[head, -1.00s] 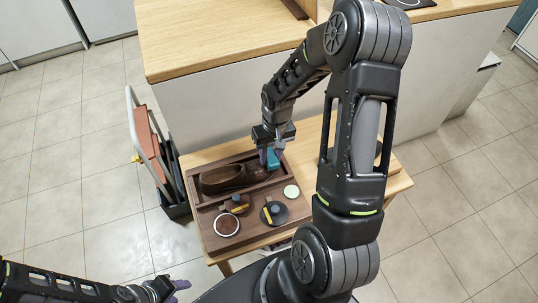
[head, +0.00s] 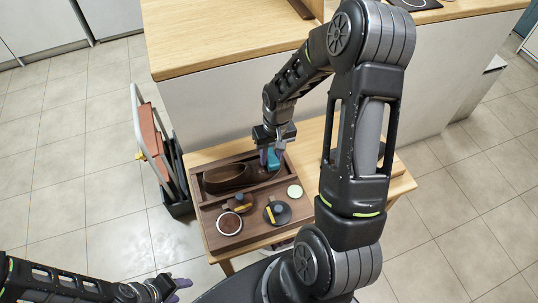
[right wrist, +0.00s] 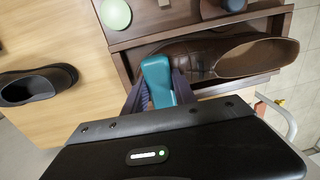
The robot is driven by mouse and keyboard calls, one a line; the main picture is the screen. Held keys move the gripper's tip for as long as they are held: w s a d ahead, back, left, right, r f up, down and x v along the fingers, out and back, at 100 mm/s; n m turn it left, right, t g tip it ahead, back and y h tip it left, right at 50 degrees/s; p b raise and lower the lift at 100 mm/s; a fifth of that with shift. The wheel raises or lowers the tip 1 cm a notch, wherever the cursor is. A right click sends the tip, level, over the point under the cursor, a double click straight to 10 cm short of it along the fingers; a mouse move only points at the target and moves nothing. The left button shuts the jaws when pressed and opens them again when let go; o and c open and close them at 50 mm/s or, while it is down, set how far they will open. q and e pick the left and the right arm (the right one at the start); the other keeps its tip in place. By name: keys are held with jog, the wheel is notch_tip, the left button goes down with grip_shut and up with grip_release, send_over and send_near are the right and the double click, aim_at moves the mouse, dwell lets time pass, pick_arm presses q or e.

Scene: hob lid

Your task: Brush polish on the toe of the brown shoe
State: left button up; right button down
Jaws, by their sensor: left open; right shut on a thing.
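The brown shoe (head: 226,178) lies on its sole in the back compartment of a dark wooden tray (head: 216,243). Its toe points right in the head view; in the right wrist view the shoe (right wrist: 215,54) has its toe at the left. My right gripper (head: 269,156) is shut on a teal-handled tool (right wrist: 158,80), held over the toe end. The tool's lower end is hidden, so I cannot tell whether it touches the toe. An open tin of brown polish (head: 229,222) sits at the tray's front left. My left gripper (head: 179,284) is open and empty, low at the left.
Two dark round pieces with yellow bands, one left (head: 239,203) and one right (head: 277,212), and a pale green disc (head: 294,191) sit in the tray. A dark shoe (right wrist: 38,84) stands on the table beside it. A folded stand (head: 152,140) is left of the table.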

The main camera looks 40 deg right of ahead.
jog(key=shift+s+d+f, duration=0.15)
jog(key=shift+s+d, duration=0.1)
jog(key=shift+d, duration=0.2)
jog(key=shift+w+a+r, duration=0.15)
jog(key=shift+w+a, duration=0.05)
jog(key=shift+a, duration=0.2)
jog(key=shift+w+a+r, duration=0.1)
jog(key=shift+w+a, duration=0.05)
jog(key=shift+a, duration=0.25)
jog(key=shift+d, duration=0.1)
jog(key=shift+s+d+f, duration=0.15)
jog(key=shift+s+d, duration=0.1)
jog(key=shift+d, duration=0.55)
